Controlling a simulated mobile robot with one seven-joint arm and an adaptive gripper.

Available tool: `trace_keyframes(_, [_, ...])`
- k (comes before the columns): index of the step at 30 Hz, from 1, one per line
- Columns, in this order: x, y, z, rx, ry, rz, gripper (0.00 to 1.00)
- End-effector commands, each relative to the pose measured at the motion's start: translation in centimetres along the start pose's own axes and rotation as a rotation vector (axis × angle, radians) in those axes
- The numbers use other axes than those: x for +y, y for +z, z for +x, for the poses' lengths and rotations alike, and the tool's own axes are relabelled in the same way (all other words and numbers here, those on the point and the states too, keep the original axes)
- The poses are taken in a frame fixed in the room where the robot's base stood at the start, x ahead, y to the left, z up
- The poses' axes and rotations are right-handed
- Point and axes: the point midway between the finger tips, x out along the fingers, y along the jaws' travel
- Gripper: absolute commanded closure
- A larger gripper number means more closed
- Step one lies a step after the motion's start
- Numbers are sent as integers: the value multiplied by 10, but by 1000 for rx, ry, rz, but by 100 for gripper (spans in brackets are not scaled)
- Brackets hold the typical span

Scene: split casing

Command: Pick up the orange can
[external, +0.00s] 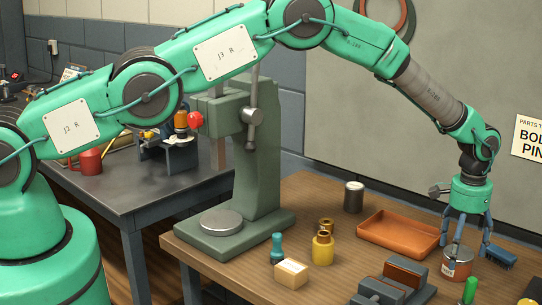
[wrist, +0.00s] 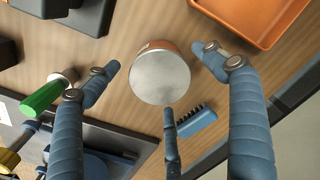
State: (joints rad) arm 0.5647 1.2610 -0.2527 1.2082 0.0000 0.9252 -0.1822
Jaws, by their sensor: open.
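The orange can (external: 457,267) stands upright on the wooden table at the right, with a pale label and a grey metal lid. In the wrist view the can (wrist: 161,75) is seen from above, its round lid in the centre and a strip of orange side showing. My gripper (external: 465,248) is above and around the can, with its blue fingers pointing down. In the wrist view my gripper (wrist: 160,75) is open, with fingers left, right and below the can and gaps visible beside it. I cannot tell whether any finger touches it.
An orange tray (external: 398,236) lies left of the can; it also shows in the wrist view (wrist: 262,40). A blue brush (external: 499,257) lies close on the right. A green-handled tool (external: 470,290) and a grey vise (external: 398,283) are in front. A dark cylinder (external: 353,197) stands farther back.

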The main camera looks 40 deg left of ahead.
Motion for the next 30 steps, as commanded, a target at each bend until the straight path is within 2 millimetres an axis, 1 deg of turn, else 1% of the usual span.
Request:
trace_keyframes(3, [0,1,13,-2,0,0,16])
trace_keyframes(9, [0,1,25,0,0,0,16])
trace_keyframes(27, [0,1,27,0,0,0,16])
trace_keyframes(28, [0,1,27,0,0,0,18])
trace_keyframes(30, [0,1,27,0,0,0,32])
